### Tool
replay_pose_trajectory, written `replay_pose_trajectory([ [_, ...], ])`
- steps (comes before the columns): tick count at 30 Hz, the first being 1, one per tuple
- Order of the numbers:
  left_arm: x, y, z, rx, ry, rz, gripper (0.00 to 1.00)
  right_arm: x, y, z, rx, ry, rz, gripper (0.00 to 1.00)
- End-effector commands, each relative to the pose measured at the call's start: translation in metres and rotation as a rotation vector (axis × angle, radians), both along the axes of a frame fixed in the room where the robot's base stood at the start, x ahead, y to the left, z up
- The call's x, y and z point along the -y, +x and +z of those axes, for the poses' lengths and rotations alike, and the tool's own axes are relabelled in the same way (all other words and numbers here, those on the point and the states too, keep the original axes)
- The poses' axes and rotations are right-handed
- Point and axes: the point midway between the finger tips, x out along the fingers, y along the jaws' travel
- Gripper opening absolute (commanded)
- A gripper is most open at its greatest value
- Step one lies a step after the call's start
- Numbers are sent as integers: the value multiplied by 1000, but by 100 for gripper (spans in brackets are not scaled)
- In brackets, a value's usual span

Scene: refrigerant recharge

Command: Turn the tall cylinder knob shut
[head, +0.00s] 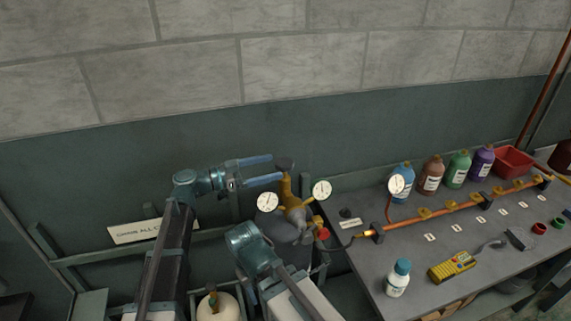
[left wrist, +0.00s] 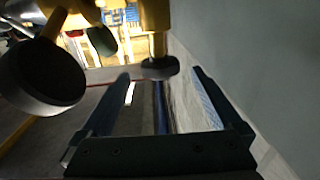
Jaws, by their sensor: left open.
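The tall cylinder knob (head: 284,163) is a dark round handwheel on top of a yellow valve (head: 289,188). It also shows as a dark disc on a yellow stem in the left wrist view (left wrist: 160,68). My left gripper (head: 277,168) reaches in from the left with its two blue fingers apart. In the left wrist view its fingertips (left wrist: 161,74) stand either side of the knob, with a gap on each side, and nothing is held. The grey tall cylinder (head: 285,226) below is partly hidden by my right arm. My right gripper's fingers do not show.
Two white gauges (head: 268,202) (head: 322,190) stick out beside the valve. The bench (head: 405,262) to the right carries an orange manifold pipe (head: 430,216), a yellow meter (head: 452,266) and several bottles. A wall stands close behind.

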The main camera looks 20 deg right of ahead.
Motion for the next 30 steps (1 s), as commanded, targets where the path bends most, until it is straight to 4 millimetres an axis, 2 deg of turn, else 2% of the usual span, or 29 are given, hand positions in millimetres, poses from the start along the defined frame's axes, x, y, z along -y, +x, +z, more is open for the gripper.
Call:
replay_pose_trajectory([
  [3, 23, 3, 0, 0, 0, -3, 99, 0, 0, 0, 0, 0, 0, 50],
  [9, 46, 5, 0, 0, 0, -1, 99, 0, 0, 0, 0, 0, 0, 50],
  [15, 55, 6, 0, 0, 0, 0, 99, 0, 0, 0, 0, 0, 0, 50],
  [23, 55, 5, 0, 0, 0, 0, 99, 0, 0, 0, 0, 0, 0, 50],
  [30, 55, 6, 0, 0, 0, 0, 57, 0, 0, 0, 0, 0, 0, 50],
])
